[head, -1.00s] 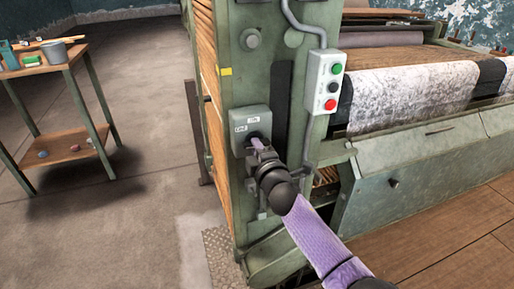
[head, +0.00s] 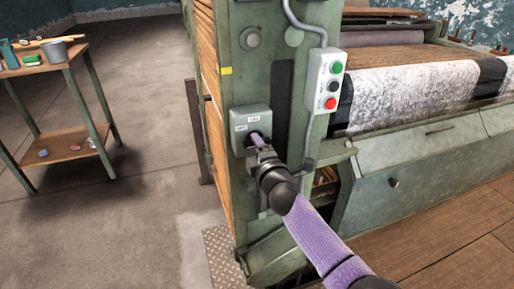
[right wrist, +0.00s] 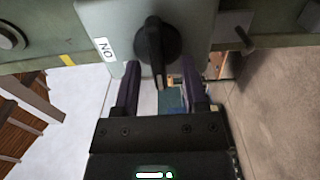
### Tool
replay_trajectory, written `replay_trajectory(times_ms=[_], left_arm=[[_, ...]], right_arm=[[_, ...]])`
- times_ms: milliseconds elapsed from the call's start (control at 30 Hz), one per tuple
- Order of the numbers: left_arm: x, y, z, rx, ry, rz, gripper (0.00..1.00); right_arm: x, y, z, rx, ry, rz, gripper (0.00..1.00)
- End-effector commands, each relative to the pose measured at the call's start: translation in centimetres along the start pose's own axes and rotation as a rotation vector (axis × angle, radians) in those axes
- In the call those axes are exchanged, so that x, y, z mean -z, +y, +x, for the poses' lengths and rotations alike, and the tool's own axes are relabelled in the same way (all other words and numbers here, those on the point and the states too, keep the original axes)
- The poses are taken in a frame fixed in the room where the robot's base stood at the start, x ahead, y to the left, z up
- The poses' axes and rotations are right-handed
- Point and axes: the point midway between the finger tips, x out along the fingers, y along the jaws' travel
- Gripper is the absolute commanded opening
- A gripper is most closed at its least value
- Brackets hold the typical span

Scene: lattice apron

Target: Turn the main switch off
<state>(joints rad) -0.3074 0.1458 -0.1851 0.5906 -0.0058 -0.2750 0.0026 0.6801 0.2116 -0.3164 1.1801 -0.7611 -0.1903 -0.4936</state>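The main switch is a grey box (head: 239,142) on the green machine post, with a label on top and one at its left. In the right wrist view its black rotary handle (right wrist: 154,46) stands on the box face, with an "ON" label (right wrist: 105,49) to the left. My right gripper (head: 257,139) is at the box front and largely hides the handle in the head view. In the right wrist view its fingers (right wrist: 160,85) are apart, with the handle's end between or just beyond them; contact cannot be told. My left gripper is not in view.
A small table (head: 62,72) holding a cup (head: 54,50) stands at the left. The floor between is clear.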

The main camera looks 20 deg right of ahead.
Motion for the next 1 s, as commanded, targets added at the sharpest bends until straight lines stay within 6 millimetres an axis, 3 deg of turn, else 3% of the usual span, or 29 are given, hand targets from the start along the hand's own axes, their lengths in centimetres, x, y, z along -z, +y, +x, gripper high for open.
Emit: replay_trajectory(times_ms=[267, 367, 500, 700, 1000], left_arm=[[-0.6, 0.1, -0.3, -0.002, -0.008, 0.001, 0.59], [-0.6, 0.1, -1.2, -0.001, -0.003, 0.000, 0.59], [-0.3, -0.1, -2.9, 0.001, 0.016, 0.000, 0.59], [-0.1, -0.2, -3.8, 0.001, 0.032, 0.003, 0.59], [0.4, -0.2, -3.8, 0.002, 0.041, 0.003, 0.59]], right_arm=[[0.0, 0.1, -0.3, -0.001, 0.000, 0.001, 0.54], [0.0, 0.4, -1.7, -0.001, 0.001, 0.001, 0.54], [0.0, 0.6, -5.1, -0.001, 0.002, 0.001, 0.54], [0.0, 0.2, -9.1, 0.000, 0.001, 0.001, 0.54], [0.0, 0.0, -9.9, 0.000, 0.000, 0.000, 0.54]])
